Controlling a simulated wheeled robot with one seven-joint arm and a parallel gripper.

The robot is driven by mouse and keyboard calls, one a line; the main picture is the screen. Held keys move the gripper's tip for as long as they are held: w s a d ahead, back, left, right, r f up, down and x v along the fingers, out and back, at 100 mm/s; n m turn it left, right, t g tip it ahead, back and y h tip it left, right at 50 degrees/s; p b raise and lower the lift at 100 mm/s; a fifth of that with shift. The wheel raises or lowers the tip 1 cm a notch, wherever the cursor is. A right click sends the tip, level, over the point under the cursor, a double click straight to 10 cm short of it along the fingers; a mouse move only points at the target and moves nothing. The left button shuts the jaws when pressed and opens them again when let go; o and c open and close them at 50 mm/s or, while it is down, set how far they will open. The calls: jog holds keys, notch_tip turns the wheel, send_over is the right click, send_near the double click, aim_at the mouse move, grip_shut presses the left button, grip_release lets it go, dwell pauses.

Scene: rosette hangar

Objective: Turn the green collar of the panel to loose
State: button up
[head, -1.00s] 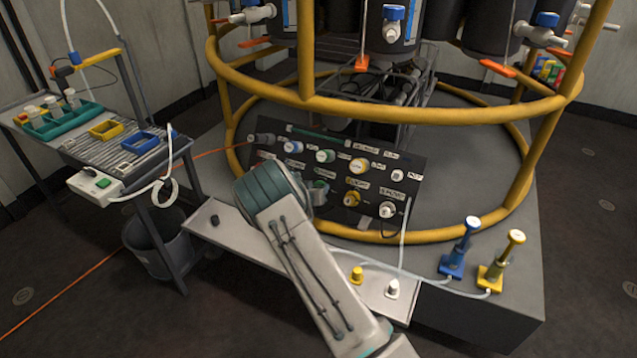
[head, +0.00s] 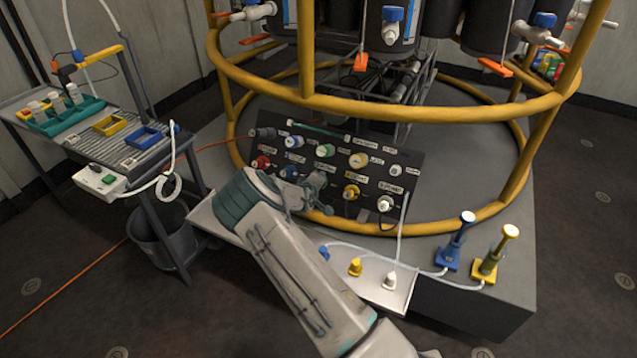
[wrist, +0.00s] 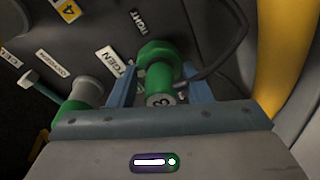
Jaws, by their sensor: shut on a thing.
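The green collar (wrist: 158,52) is on the dark panel, in the upper middle of the wrist view. A grey end marked 3 (wrist: 161,99) is on its near side. My gripper (wrist: 160,78) has one blue finger on each side of the green fitting and is shut on it. A label reading TIGHT (wrist: 140,22) is just above the collar; no loose mark can be read. In the head view my gripper (head: 318,183) is at the middle of the panel (head: 410,160) and mostly hides the collar.
Another green fitting (wrist: 78,100) is close beside my left finger. A dark cable (wrist: 225,45) curves past the right finger, and a yellow rail (wrist: 272,55) is farther right. A white shelf (head: 375,288) with small caps lies below the panel.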

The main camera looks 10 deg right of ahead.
jog(key=shift+s+d+f+n, duration=0.1)
jog(key=shift+d+f+n, duration=0.1)
jog(key=shift+n, duration=0.6)
jog(key=o, duration=1)
jog(key=shift+r, duration=0.1)
jog(key=shift+a, duration=0.1)
jog(key=shift+a+r, duration=0.1)
